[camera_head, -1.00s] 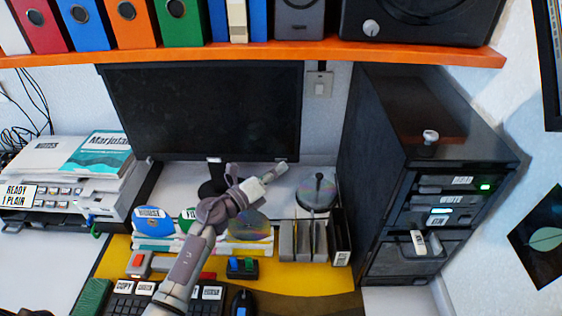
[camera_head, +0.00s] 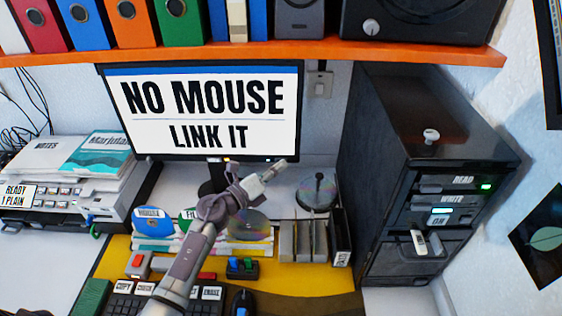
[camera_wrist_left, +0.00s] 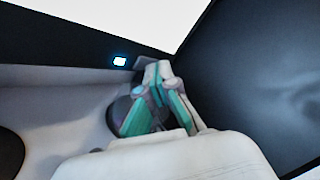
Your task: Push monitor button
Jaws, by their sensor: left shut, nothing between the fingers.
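The monitor (camera_head: 118,147) stands at the back of the desk, its screen lit white with "NO MOUSE LINK IT". My left gripper (camera_head: 280,166) is shut and empty, its tip at the lower right edge of the monitor. In the left wrist view the shut fingers (camera_wrist_left: 158,72) reach the dark monitor bezel (camera_wrist_left: 70,45). A small glowing white-blue square (camera_wrist_left: 119,61) on the bezel is just left of the fingertips. I cannot tell whether it is the button or whether the fingers touch it. My right gripper is out of view.
An orange shelf (camera_head: 420,54) with binders runs above the monitor. A black tower (camera_head: 380,190) stands at the right. A printer (camera_head: 110,210) is at the left.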

